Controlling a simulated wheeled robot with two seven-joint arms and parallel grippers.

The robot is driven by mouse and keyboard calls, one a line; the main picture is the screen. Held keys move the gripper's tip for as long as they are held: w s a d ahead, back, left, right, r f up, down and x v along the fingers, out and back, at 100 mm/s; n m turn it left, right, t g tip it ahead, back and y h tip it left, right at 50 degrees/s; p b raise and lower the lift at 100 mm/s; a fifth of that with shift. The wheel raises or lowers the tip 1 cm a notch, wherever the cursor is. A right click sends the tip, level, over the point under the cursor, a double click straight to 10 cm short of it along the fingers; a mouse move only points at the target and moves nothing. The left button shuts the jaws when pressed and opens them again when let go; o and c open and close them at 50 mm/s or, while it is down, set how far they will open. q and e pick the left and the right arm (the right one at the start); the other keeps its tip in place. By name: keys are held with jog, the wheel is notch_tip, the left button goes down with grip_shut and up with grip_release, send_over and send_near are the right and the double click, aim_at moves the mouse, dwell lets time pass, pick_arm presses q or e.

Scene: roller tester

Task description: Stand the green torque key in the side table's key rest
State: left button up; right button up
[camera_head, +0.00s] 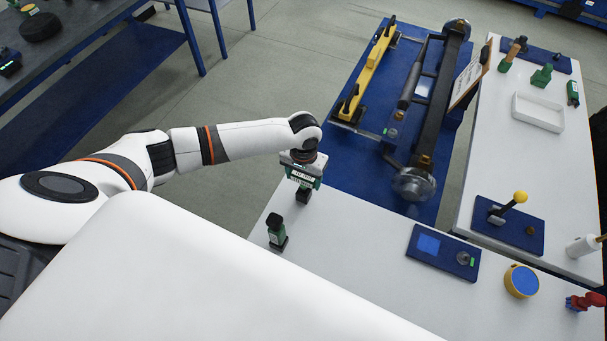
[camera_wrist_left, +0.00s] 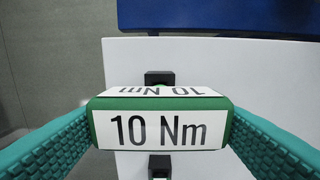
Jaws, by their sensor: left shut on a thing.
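My left gripper (camera_head: 303,182) is shut on the green torque key (camera_wrist_left: 160,130), whose white labels read "10 Nm". In the head view the key (camera_head: 304,174) is at the left end of the near white table (camera_head: 345,235). A small dark block (camera_head: 303,196), possibly the key rest, shows just below it. In the wrist view black parts (camera_wrist_left: 160,78) stick out above and below the key. I cannot tell whether the key touches the rest. My right gripper is not in view.
A dark green and black piece (camera_head: 277,232) stands nearby on the same table. A blue plate with a screen (camera_head: 443,252) and a yellow round item (camera_head: 521,281) lie to the right. Beyond is the blue tester bed (camera_head: 378,120) with a roller and yellow bar.

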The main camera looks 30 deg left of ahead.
pick_arm(q)
jog(key=shift+f+b, duration=0.45)
jog(key=shift+f, duration=0.5)
jog(key=o, duration=1.8)
jog(key=shift+r, duration=0.1)
jog(key=shift+c, duration=0.2)
jog(key=shift+r, duration=0.1)
notch_tip(320, 180, up, 12)
jog(key=b, duration=0.2)
jog(key=shift+b, duration=0.3)
